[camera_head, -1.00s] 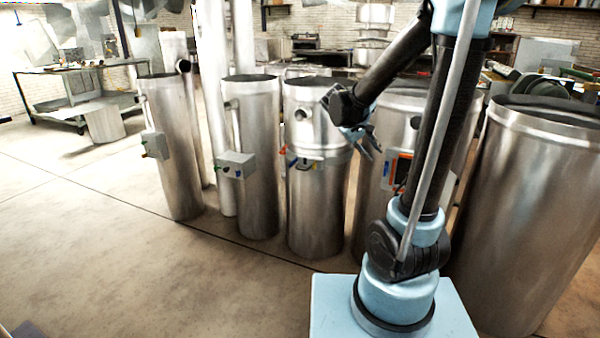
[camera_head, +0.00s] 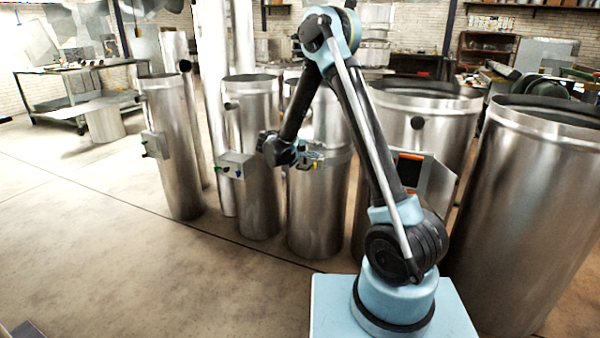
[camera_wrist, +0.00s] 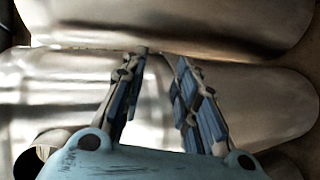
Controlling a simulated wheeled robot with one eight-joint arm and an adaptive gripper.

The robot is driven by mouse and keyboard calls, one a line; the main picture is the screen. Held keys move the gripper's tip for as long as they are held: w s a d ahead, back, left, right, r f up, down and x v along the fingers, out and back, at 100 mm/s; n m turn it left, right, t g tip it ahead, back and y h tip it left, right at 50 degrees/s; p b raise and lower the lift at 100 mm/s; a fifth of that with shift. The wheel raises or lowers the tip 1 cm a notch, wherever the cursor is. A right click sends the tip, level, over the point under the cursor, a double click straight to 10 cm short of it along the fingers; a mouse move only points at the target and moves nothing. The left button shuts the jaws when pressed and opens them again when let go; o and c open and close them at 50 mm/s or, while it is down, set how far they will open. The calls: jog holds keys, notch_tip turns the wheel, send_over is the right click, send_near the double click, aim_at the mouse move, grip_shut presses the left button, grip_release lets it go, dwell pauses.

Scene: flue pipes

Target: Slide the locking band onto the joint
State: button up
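A steel flue pipe (camera_head: 317,215) stands upright in the middle of the row. A narrow band (camera_head: 340,157) shows around it at about mid-height, partly hidden by my arm and gripper. I cannot tell how well the band sits over the joint. My gripper (camera_head: 318,159) is at band height, in front of the pipe. In the wrist view its two blue-padded fingers (camera_wrist: 166,57) are apart, with shiny metal seen between them and nothing clearly held. Whether the fingers touch the band cannot be told.
Narrower pipes with small control boxes (camera_head: 235,165) stand to the left, close to my gripper. A wide drum (camera_head: 425,100) with a screen panel (camera_head: 410,170) and a larger one (camera_head: 535,210) stand to the right. The floor in front left (camera_head: 130,270) is clear.

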jog(key=a+f+n+t+h, duration=0.1)
jog(key=a+f+t, duration=0.2)
jog(key=a+f, duration=0.6)
jog(key=t+h, duration=0.1)
jog(key=t, duration=0.2)
send_near(301, 169)
jog(key=shift+n, duration=0.3)
jog(key=x, duration=1)
jog(key=shift+w+f, duration=0.15)
jog(key=shift+w, duration=0.3)
grip_shut()
